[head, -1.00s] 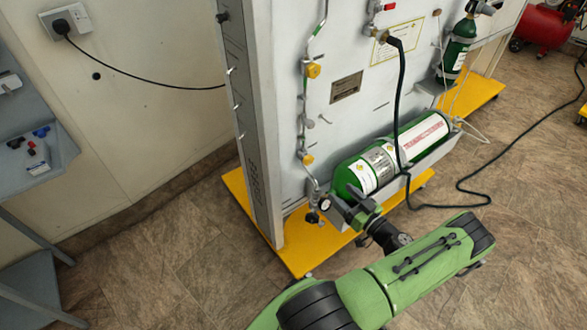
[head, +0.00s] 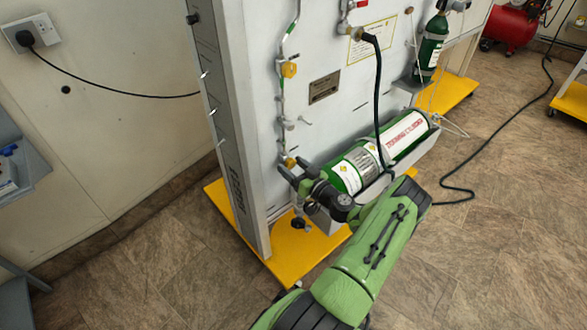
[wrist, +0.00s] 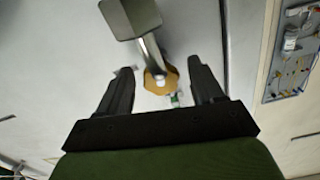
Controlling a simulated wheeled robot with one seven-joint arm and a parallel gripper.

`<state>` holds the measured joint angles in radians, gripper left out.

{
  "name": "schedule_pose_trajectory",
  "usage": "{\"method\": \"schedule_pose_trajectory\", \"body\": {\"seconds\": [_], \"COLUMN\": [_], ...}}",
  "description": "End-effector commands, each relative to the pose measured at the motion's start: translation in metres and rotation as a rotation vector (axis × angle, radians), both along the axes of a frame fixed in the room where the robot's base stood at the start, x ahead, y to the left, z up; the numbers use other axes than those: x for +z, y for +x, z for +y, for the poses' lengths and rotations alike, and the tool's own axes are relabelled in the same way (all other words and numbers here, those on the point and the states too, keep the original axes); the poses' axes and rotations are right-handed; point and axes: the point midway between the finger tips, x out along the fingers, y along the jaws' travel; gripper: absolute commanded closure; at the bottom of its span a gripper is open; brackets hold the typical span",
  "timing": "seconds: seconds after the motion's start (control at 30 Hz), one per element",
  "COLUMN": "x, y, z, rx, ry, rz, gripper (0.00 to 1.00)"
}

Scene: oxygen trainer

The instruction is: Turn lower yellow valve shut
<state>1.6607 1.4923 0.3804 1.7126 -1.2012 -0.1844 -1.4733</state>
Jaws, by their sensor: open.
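The lower yellow valve (head: 289,162) is on the pipe low on the grey panel, partly hidden by my gripper in the head view. In the wrist view the lower yellow valve (wrist: 152,84) shows as a round yellow knob with a pale centre. My gripper (wrist: 160,70) is open, with one dark finger on each side of the knob; I see no contact. In the head view my gripper (head: 291,170) is right at the valve, reaching in from the lower right. The upper yellow valve (head: 289,69) is higher on the same pipe.
A grey metal block on a stem (wrist: 132,18) stands close to the knob in the wrist view. A green cylinder (head: 347,176) lies in a tray right of the valve. A black hose (head: 378,95) hangs in front of it. The yellow base (head: 292,262) juts out below.

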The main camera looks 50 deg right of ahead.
Motion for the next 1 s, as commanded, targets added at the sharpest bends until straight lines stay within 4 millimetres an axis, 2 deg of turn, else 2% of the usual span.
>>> {"method": "schedule_pose_trajectory", "body": {"seconds": [0.07, 0.1, 0.4, 0.47, 0.57, 0.8, 1.0], "x": [0.0003, 0.0003, 0.0001, 0.0001, 0.0, 0.0003, 0.0004], "y": [-0.0002, -0.0003, -0.0006, -0.0007, -0.0007, -0.0003, -0.0004], "z": [0.0, 0.0, 0.0001, 0.0001, 0.0003, 0.0015, 0.0018], "rx": [0.0, 0.0, 0.0, 0.0, 0.0, 0.0, 0.0], "ry": [0.0, 0.0, 0.0, 0.0, 0.024, 0.3, 0.405], "rz": [0.0, 0.0, 0.0, 0.0, -0.006, -0.067, -0.09], "gripper": [0.33, 0.36, 0.82, 0.89, 0.89, 0.89, 0.89]}}
